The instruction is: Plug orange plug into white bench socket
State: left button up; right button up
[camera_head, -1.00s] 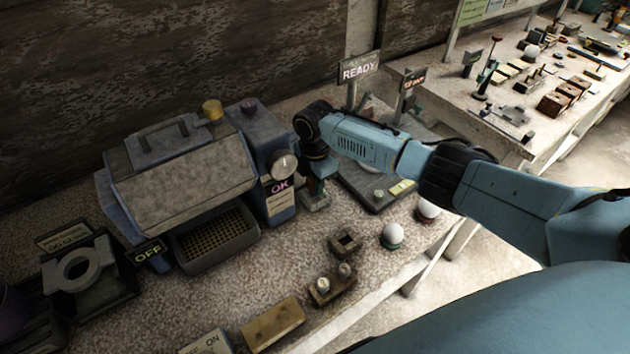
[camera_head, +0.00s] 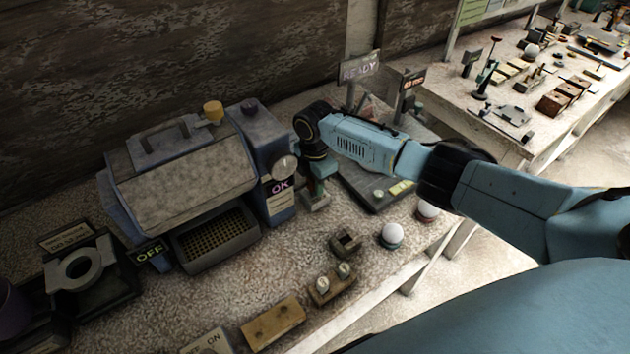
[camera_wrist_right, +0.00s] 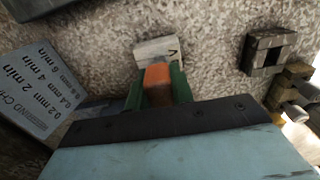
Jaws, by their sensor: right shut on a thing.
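The orange plug (camera_wrist_right: 158,78) is held between the green fingers of my right gripper (camera_wrist_right: 157,92) in the right wrist view. The white bench socket (camera_wrist_right: 157,50) lies just beyond the plug, and the plug's far end meets or overlaps its near edge. I cannot tell whether the plug is seated in it. In the head view my right gripper (camera_head: 318,182) points down at the bench, right of the blue-grey machine, with the white socket (camera_head: 316,202) directly under it. The plug is hidden there. My left gripper is not in view.
The blue-grey machine (camera_head: 190,170) with an OK label stands close left of my right gripper. A dark plate (camera_head: 375,190) lies close right. A small hollow block (camera_head: 345,242), a block with two knobs (camera_head: 331,284) and a white sphere (camera_head: 391,235) stand toward the front edge.

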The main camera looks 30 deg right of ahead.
jog(key=shift+f+b, duration=0.6)
jog(key=shift+f, duration=0.2)
jog(key=o, duration=1.1)
jog(key=shift+c, duration=0.2)
jog(key=shift+s+f, duration=0.1)
jog(key=shift+r+p, duration=2.1)
jog(key=shift+r, duration=0.05)
